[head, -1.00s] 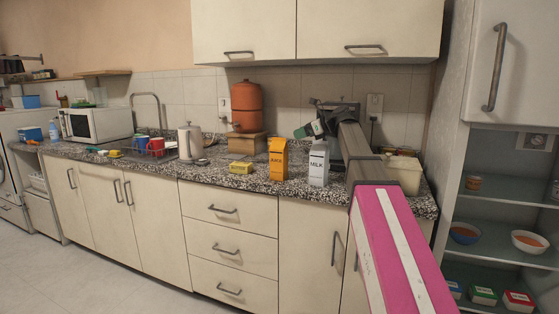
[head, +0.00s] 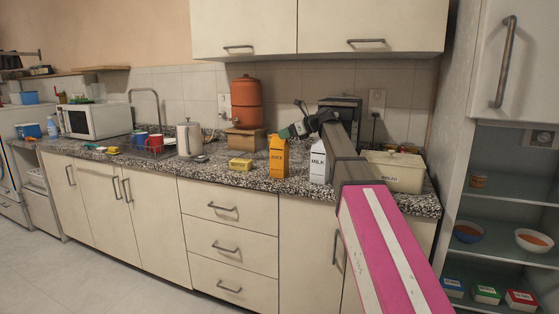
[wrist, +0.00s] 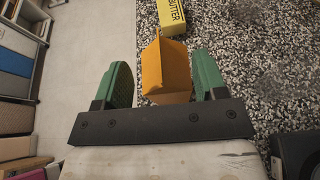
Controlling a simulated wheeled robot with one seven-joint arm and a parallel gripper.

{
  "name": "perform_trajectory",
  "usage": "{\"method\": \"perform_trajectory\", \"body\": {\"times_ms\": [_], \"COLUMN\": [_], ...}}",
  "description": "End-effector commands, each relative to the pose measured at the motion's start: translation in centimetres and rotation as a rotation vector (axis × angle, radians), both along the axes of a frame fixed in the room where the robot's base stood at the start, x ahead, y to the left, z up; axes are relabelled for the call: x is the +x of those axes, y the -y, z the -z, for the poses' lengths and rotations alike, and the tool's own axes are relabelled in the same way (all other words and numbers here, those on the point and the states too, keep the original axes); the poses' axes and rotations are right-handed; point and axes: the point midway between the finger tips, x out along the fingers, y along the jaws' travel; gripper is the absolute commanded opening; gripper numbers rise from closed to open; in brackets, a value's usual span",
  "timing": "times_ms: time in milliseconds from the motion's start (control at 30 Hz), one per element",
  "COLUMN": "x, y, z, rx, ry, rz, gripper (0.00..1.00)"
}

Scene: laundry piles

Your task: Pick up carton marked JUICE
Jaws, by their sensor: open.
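The orange carton marked JUICE (head: 277,158) stands upright on the speckled counter, left of the white MILK carton (head: 318,160). My gripper (head: 291,130) is just above the juice carton's top in the head view. In the wrist view my open gripper (wrist: 165,82) has one green finger on each side of the orange carton (wrist: 165,72). A gap shows on both sides, narrower on the right. My arm hides part of the milk carton's right side.
A yellow BUTTER box (head: 240,165) lies left of the juice carton; it also shows in the wrist view (wrist: 172,16). A BREAD bin (head: 392,172) stands right of my arm. An orange water dispenser (head: 246,103) stands behind on a wooden block.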

Motion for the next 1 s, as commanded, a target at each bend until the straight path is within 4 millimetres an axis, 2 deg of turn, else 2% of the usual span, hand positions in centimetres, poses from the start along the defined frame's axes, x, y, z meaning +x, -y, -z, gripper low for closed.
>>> {"method": "perform_trajectory", "body": {"times_ms": [200,467,667,700,1000], "x": [1.0,1.1,1.1,1.1,1.0], "y": [-2.8,-3.1,-3.1,-3.1,-3.1], "z": [1.2,1.4,1.4,1.4,1.7], "rx": [0.000,0.000,0.000,-0.001,-0.006], "ry": [-0.001,0.000,0.000,0.000,-0.003], "rz": [-0.002,0.000,0.000,0.000,-0.003], "gripper": [0.65,0.65,0.03,0.00,0.00]}}
